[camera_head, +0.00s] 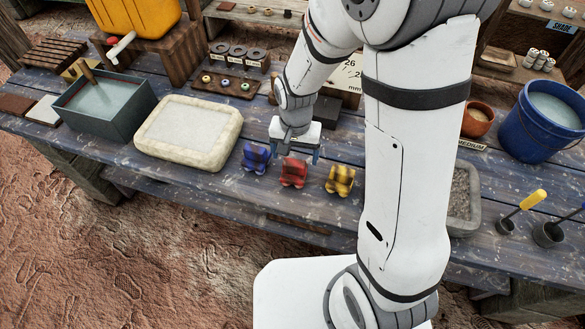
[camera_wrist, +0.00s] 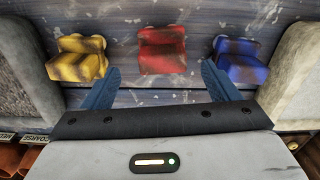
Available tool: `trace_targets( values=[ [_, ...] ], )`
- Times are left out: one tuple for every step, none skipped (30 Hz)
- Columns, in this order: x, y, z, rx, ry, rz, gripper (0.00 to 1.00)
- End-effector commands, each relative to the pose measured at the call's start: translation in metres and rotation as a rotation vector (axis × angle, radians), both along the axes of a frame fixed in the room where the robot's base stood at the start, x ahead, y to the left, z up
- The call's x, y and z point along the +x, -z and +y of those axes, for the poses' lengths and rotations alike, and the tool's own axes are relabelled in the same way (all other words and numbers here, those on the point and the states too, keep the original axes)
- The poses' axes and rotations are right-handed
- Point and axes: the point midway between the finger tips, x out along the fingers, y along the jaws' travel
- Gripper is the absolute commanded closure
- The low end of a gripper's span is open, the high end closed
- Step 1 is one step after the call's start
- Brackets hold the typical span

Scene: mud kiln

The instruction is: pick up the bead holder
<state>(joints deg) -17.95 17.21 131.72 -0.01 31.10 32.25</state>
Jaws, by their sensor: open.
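Three small blocky pieces stand in a row near the table's front edge: a blue one (camera_head: 256,157), a red one (camera_head: 293,173) and a yellow one (camera_head: 340,180). I cannot tell for certain which thing is the bead holder. A dark board (camera_head: 230,86) with several beads lies farther back. My gripper (camera_head: 296,153) is open and empty, just behind the red piece in the head view. In the wrist view, the red piece (camera_wrist: 162,50) is centred beyond the gap between my fingers (camera_wrist: 160,82). The yellow piece (camera_wrist: 80,58) and blue piece (camera_wrist: 241,60) lie outside the fingers.
A pale stone-rimmed basin (camera_head: 225,130) is left of the blue piece. A grey box (camera_head: 120,125) holds water farther left. A grey stone trough (camera_head: 466,200) and a blue bucket (camera_head: 530,135) stand at right. My arm hides part of the table.

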Motion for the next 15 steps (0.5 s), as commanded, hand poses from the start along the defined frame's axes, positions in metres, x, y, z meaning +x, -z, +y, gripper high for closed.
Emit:
trace_targets(
  values=[
    [0.000, 0.004, 0.000, 0.000, 0.000, 0.002, 0.18],
    [0.000, 0.006, 0.000, 0.000, 0.000, 0.002, 0.18],
    [0.001, 0.009, 0.000, 0.000, -0.001, 0.002, 0.18],
    [0.001, 0.011, 0.000, 0.000, -0.001, 0.002, 0.18],
    [0.002, 0.015, 0.000, -0.001, -0.001, 0.003, 0.18],
    [0.003, 0.019, 0.001, -0.001, -0.001, 0.004, 0.18],
    [0.004, 0.023, 0.001, -0.001, -0.001, 0.003, 0.18],
    [0.004, 0.027, 0.001, -0.001, -0.001, 0.003, 0.18],
    [0.005, 0.031, 0.001, -0.001, -0.001, 0.004, 0.18],
    [0.006, 0.035, 0.002, -0.001, -0.002, 0.003, 0.18],
    [0.006, 0.040, 0.002, -0.001, -0.002, 0.003, 0.18],
    [0.006, 0.044, 0.002, -0.001, -0.002, 0.003, 0.18],
    [0.006, 0.047, 0.002, 0.000, -0.002, 0.002, 0.18],
    [0.006, 0.049, 0.002, 0.000, -0.002, 0.002, 0.18],
    [0.006, 0.052, 0.002, -0.001, -0.002, 0.001, 0.18]
  ],
)
